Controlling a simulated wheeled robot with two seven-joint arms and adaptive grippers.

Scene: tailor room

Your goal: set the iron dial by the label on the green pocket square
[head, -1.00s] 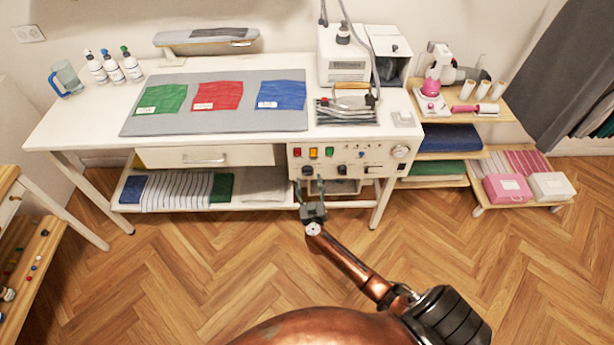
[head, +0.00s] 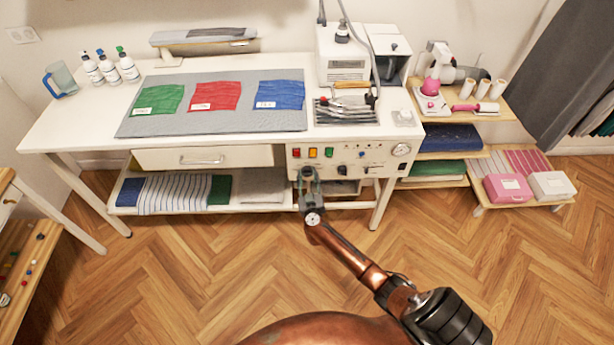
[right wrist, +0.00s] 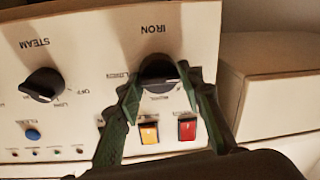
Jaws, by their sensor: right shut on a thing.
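The green pocket square (head: 166,96) lies flat at the left of the grey mat on the worktable. Its small white label (head: 144,111) has writing too small to read. The control panel (head: 374,153) is on the table's front. The black iron dial (right wrist: 158,68) shows upside down in the right wrist view under the word IRON; its scale is partly covered. My right gripper (head: 308,173) is at the panel, and its green fingers (right wrist: 160,84) are shut on the iron dial, one on each side. My left gripper is not in view.
A red square (head: 217,95) and a blue square (head: 281,94) lie on the grey mat (head: 220,122). The similar black steam dial (right wrist: 41,84) is beside the iron dial. Red (right wrist: 187,129) and yellow (right wrist: 149,132) buttons are close to the fingers. The floor before the table is clear.

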